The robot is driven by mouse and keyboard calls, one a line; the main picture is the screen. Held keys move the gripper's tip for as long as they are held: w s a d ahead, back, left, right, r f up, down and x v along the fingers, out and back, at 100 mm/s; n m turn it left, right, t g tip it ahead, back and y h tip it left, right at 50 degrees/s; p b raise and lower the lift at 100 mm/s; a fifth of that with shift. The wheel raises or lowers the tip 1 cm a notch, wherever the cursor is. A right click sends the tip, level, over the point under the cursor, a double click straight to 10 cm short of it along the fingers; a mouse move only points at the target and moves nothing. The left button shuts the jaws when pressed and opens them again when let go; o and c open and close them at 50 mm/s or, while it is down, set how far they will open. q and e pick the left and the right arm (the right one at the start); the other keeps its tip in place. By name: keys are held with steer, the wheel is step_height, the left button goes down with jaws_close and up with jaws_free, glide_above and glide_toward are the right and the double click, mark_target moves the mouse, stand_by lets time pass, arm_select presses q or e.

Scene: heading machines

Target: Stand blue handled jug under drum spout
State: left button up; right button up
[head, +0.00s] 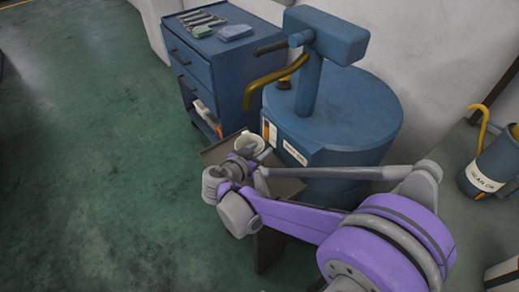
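The blue drum (345,135) stands against the wall with a blue pump head on top. Its curved brass spout (270,80) reaches left and bends down. A pale, open-topped vessel (248,140), apparently the jug, shows below the spout's end in the picture, at a brown-grey stand (285,188). My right gripper (240,162) is in front of this vessel and hides much of it, including any handle. I cannot tell whether the fingers are open, shut or touching it. My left gripper is not in view.
A blue drawer cabinet (197,80) with tools and cloths on top stands left of the drum. A blue jug with a yellow handle and white label (485,178) is at the right edge. The green floor (90,150) at left is clear.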

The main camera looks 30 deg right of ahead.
steer(key=p+v, duration=0.2)
steer(key=v, duration=1)
steer(key=s+d+f+n+g+y, duration=0.25)
steer(key=s+f+n+y, duration=0.4)
steer(key=s, duration=0.35)
steer(key=s+a+f+n+y, duration=0.2)
steer(key=s+a+n+y, duration=0.3)
steer(key=s, duration=0.1)
steer(key=shift+n+t, duration=0.35)
steer(key=shift+t, duration=0.1)
steer(key=shift+s+f, duration=0.1)
steer(key=shift+f, duration=0.05)
